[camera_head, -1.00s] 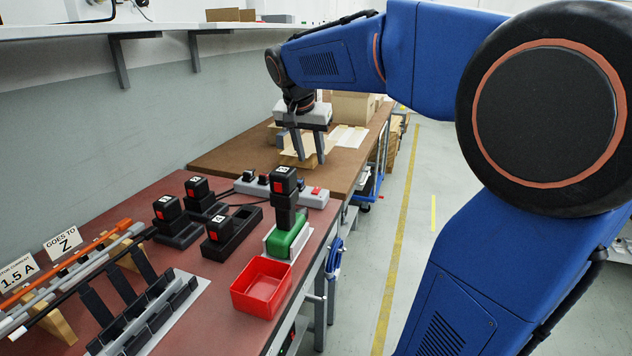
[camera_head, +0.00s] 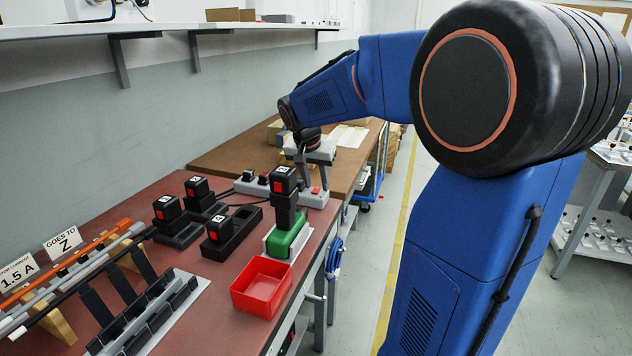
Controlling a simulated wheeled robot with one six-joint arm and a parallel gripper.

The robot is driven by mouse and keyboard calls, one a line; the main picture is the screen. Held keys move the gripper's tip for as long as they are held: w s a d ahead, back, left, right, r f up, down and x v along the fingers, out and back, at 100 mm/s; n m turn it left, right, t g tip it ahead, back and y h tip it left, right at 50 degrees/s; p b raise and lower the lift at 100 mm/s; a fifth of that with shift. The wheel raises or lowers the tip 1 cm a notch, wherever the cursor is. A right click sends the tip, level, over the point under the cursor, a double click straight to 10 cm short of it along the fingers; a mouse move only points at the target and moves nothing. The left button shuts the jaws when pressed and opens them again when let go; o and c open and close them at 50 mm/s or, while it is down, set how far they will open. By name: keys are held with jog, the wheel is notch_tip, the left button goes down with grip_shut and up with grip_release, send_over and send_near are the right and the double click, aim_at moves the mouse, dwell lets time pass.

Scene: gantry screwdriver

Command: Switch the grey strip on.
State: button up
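The grey strip (camera_head: 258,187) lies across the back of the red-brown bench top, with dark sockets along it. Its red switch (camera_head: 316,190) is at the right end; whether it is on or off is too small to tell. My gripper (camera_head: 313,184) is over that right end, pointing down, with its two fingers apart and nothing seen between them but the switch area behind. Whether a fingertip touches the strip cannot be told. The black tool standing in the green holder hides part of the strip's middle.
A black tool battery block (camera_head: 284,185) stands upright on a green base (camera_head: 288,238) just in front of the strip. Several black batteries on chargers (camera_head: 232,232) stand to the left. A red bin (camera_head: 262,287) is at the front edge. A brown bench (camera_head: 225,160) lies behind.

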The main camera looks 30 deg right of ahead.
aim_at(315, 192)
grip_shut()
jog(key=shift+w+d+g+y, duration=0.1)
jog(key=shift+d+g+y, duration=0.1)
jog(key=shift+g+y, duration=0.15)
jog(key=shift+w+d+g+y, duration=0.15)
jog(key=shift+g+y, duration=0.4)
jog(key=shift+y, duration=0.3)
grip_release()
jog(key=shift+r, duration=0.1)
notch_tip(315, 192, up, 17)
jog(key=s+a, duration=0.1)
jog(key=shift+s+a, duration=0.2)
jog(key=shift+a, duration=0.2)
